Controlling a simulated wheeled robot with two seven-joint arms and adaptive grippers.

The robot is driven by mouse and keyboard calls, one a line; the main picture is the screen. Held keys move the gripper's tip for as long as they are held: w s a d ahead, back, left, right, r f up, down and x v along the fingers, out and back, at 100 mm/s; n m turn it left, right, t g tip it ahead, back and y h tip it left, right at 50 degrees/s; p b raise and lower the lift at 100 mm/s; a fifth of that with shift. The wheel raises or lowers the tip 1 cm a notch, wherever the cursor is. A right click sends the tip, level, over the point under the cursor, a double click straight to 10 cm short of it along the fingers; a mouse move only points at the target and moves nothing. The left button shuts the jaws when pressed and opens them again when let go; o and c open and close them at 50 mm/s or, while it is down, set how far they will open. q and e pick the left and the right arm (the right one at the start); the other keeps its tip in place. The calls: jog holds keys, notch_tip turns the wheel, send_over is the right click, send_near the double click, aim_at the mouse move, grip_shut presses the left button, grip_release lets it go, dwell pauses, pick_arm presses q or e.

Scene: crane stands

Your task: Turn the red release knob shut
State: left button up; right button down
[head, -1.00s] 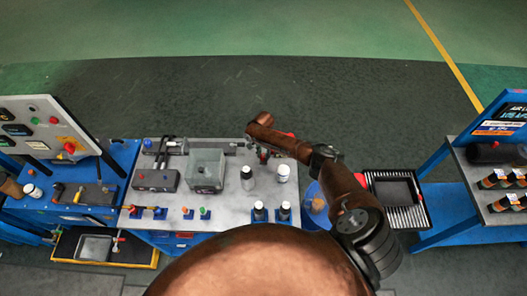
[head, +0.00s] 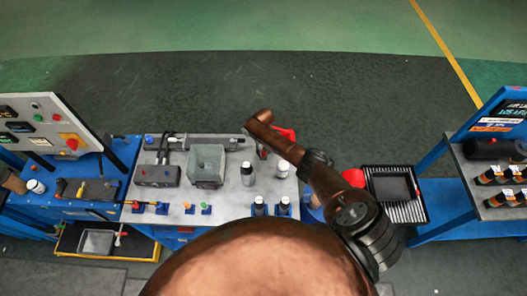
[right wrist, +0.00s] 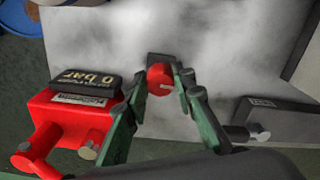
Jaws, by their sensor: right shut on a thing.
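The red release knob (right wrist: 159,79) is a small round knob on a dark mount, with a pale mark on its right side. My right gripper (right wrist: 165,76) has its two green fingers closed on either side of it in the right wrist view. In the head view the right gripper (head: 262,153) is at the back right of the grey bench, small and partly hidden by its arm. A red unit (right wrist: 70,118) with a black display reading "0 bar" sits left of the fingers. My left gripper does not show.
A grey cylinder body (right wrist: 280,120) lies right of the fingers. On the bench stand a grey block (head: 207,165), a black-and-white bottle (head: 247,174) and a white bottle (head: 282,168). A ribbed black tray (head: 398,192) is to the right. The floor beyond is clear.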

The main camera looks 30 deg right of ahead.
jog(key=n, duration=0.4)
jog(key=shift+f+n, duration=0.1)
jog(key=shift+n, duration=0.2)
jog(key=n, duration=0.4)
jog(key=shift+d+n+b, duration=0.1)
jog(key=shift+n+b, duration=0.2)
jog(key=shift+b, duration=0.1)
jog(key=n, duration=0.4)
jog(key=shift+n+b, duration=0.3)
jog(key=shift+b, duration=0.1)
jog(key=n+b, duration=0.1)
jog(key=n, duration=0.3)
jog(key=shift+n, duration=0.3)
jog(key=c, duration=1.6)
grip_release()
